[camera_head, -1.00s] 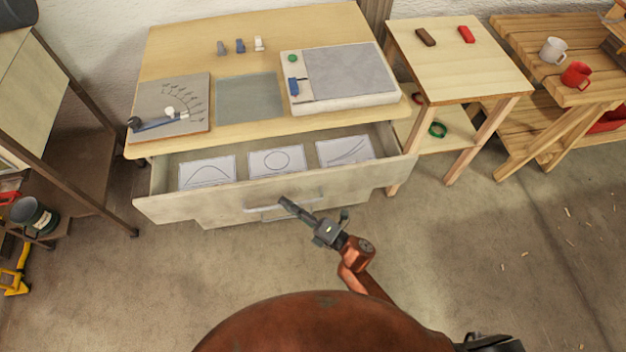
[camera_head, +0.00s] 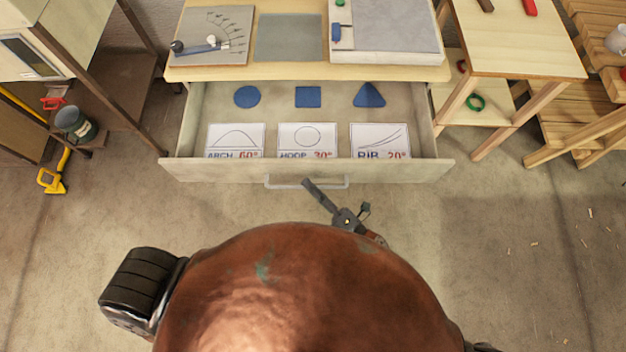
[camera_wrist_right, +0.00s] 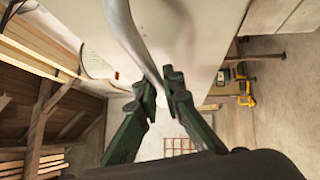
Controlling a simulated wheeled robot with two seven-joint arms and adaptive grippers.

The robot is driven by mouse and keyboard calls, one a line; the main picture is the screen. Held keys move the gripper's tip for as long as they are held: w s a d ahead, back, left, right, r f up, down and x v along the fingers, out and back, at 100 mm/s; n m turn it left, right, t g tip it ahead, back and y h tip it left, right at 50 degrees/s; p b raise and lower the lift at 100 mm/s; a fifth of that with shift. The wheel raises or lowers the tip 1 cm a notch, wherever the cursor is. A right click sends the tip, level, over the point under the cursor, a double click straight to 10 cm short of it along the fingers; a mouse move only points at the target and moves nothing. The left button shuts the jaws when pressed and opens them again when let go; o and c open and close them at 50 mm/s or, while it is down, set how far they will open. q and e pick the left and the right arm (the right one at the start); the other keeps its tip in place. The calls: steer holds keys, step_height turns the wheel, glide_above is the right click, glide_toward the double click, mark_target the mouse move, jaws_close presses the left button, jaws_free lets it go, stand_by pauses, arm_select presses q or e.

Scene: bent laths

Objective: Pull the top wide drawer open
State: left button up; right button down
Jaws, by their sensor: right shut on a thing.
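The top wide drawer (camera_head: 400,172) of the light wood bench stands well open in the head view. Its bar handle (camera_head: 335,183) runs along the middle of the pale front, and it also shows in the right wrist view (camera_wrist_right: 130,35). My right gripper (camera_head: 309,184) is shut on the handle near its middle. In the right wrist view the fingertips (camera_wrist_right: 160,84) close about the bar's near end, and the exact contact is partly hidden. My left gripper is not in view.
Inside the drawer lie a blue disc (camera_head: 247,97), square (camera_head: 308,97) and triangle (camera_head: 369,95), with arch, hoop and rib cards in front. A small wooden table (camera_head: 520,60) stands to the right. Bare floor lies before the drawer.

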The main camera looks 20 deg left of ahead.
steer(key=c, duration=2.1)
jaws_free()
steer(key=shift+s+d, duration=0.1)
steer(key=shift+d, duration=0.1)
steer(key=v, duration=1.1)
steer(key=shift+s+d, duration=0.2)
steer(key=shift+d, duration=0.1)
steer(key=shift+w+f, duration=0.1)
